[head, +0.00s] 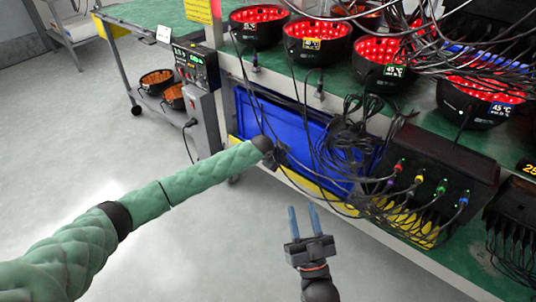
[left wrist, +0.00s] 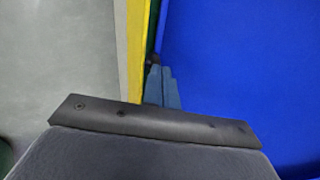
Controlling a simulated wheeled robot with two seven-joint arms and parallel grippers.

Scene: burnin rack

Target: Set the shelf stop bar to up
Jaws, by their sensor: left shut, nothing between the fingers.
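I cannot pick out the shelf stop bar with certainty, nor whether it is up or down. A yellow strip (head: 322,194) runs along the lower shelf's front edge below a blue bin (head: 290,118). In the left wrist view, the yellow strip (left wrist: 136,45) stands beside the blue bin (left wrist: 240,70). My left gripper (head: 281,158) is at this edge in the head view, partly hidden by its wrist. Its blue fingers (left wrist: 158,85) are shut and empty, with a small dark piece (left wrist: 154,59) at their tips. My right gripper (head: 303,210) is open and empty, lower and apart from the shelf.
Several red-lit black bowls (head: 318,42) stand on the green bench above. Black cables hang down in front of the bin. A dark box (head: 445,155) with coloured plugs is at the right. A cart (head: 190,65) stands at the left. The floor (head: 110,165) at the left is clear.

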